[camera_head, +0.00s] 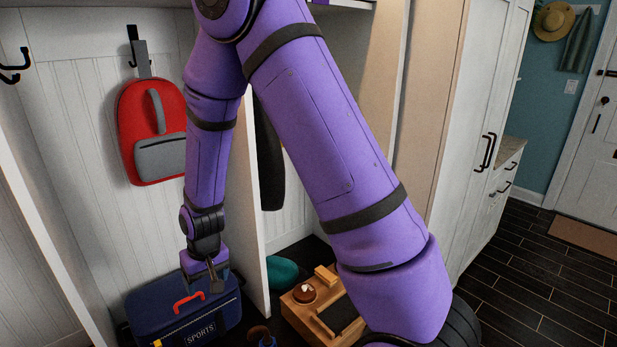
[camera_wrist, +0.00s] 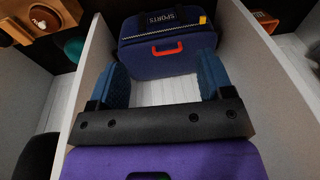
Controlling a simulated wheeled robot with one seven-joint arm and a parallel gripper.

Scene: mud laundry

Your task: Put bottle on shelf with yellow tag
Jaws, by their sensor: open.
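I cannot make out a bottle or a shelf with a yellow tag for certain in either view. My gripper (camera_head: 213,277) hangs low over the blue sports bag in the left cubby. In the wrist view, its two blue fingers (camera_wrist: 163,78) are wide apart with nothing held between them. The blue bag (camera_head: 186,312) has a red handle and "SPORTS" lettering, and a small yellow patch shows near its corner. The bag also shows beyond the fingers in the wrist view (camera_wrist: 168,52). My arm hides much of the middle of the head view.
A red backpack (camera_head: 152,135) hangs on the cubby's back wall. A white divider (camera_head: 248,215) stands right of the bag. Beyond it are a teal round item (camera_head: 282,272) and a wooden box (camera_head: 311,326). Dark floor (camera_head: 545,275) is open at the right, before a white cabinet (camera_head: 462,140).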

